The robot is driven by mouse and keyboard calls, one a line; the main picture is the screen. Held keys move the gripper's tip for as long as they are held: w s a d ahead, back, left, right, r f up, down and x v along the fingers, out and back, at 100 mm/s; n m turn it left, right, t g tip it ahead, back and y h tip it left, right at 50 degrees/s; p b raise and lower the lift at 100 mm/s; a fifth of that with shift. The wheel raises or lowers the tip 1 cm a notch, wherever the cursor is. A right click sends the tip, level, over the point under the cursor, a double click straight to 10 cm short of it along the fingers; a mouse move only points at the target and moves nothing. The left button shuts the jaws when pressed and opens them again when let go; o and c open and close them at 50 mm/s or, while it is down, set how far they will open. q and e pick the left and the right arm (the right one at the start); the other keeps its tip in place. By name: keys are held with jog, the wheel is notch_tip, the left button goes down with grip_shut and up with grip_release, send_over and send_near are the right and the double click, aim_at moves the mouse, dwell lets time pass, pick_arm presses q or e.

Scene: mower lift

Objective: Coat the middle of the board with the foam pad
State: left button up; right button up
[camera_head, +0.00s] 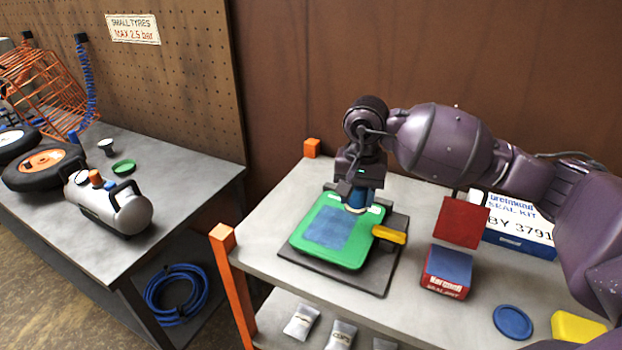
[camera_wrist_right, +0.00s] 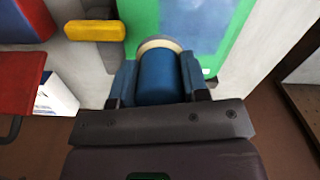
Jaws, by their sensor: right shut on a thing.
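My right gripper (camera_head: 357,188) is shut on the foam pad (camera_head: 357,202), which has a blue round handle and a cream foam end. The pad shows in the right wrist view (camera_wrist_right: 158,80) between the two fingers. It is over the far right part of the green board (camera_head: 355,252); I cannot tell whether the foam touches it. A blue patch (camera_head: 330,226) covers the board's middle. My left gripper is not in view.
A white seal kit box (camera_head: 515,220), a blue disc (camera_head: 513,322) and a yellow sponge-like block (camera_head: 577,327) are farther right. Orange posts (camera_head: 222,240) mark the bench's left corners.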

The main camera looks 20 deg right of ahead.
jog(key=shift+r+p, duration=0.55)
jog(key=shift+r, duration=1.2)
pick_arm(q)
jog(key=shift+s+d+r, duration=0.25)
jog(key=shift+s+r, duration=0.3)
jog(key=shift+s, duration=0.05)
